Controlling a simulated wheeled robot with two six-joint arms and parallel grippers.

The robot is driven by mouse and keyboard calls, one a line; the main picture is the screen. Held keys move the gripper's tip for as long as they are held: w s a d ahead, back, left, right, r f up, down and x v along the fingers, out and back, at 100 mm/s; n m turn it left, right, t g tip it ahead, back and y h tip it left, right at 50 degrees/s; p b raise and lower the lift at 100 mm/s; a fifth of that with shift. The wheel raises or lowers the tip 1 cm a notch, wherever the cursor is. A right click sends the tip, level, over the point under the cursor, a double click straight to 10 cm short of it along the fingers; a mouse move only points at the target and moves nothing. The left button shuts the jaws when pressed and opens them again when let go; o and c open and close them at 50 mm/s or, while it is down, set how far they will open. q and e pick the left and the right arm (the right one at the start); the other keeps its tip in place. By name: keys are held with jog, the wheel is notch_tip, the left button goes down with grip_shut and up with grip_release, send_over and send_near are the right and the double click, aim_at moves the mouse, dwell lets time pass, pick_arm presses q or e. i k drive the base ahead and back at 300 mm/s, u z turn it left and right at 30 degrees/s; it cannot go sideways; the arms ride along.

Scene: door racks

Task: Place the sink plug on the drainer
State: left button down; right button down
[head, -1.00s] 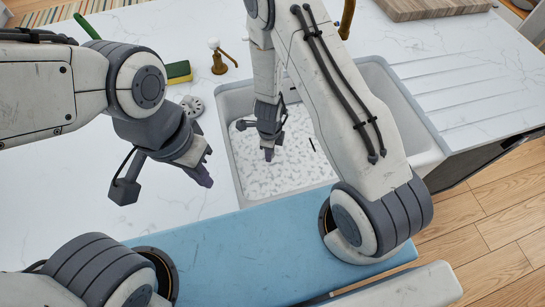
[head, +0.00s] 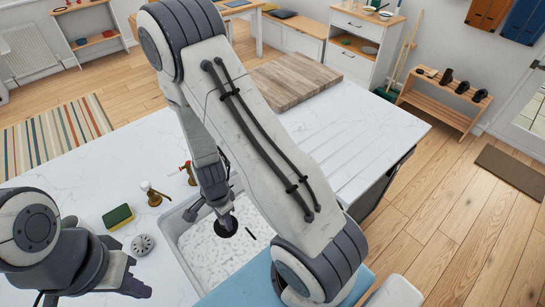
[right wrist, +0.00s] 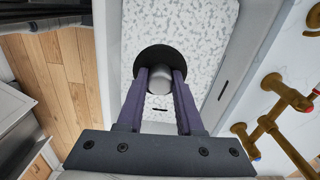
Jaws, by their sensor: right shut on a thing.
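The sink plug, a black disc with a grey knob, is between the purple fingers of my right gripper (right wrist: 158,88). The knob is clamped and the disc (right wrist: 152,56) shows beyond the fingertips. In the head view the dark plug (head: 228,229) hangs at the right gripper (head: 226,219), over the sink's speckled basin. The drainer (head: 362,160) is the grooved white worktop right of the sink, partly hidden by my right arm. My left gripper (head: 136,287) is at the lower left, above the counter and away from the plug; its finger gap is unclear.
The sink (head: 185,248) has a raised pale rim. A brass tap (head: 188,174), soap dispenser (head: 154,196), sponge (head: 118,217) and round strainer (head: 143,245) stand left of it. A wooden board (head: 291,80) lies behind the drainer. The drainer's visible part is clear.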

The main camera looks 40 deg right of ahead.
aim_at(342, 176)
jog(key=k, duration=0.45)
jog(key=u, duration=2.3)
jog(key=k, duration=1.6)
jog(key=z, duration=2.4)
jog(key=i, duration=0.75)
jog(key=u, duration=0.05)
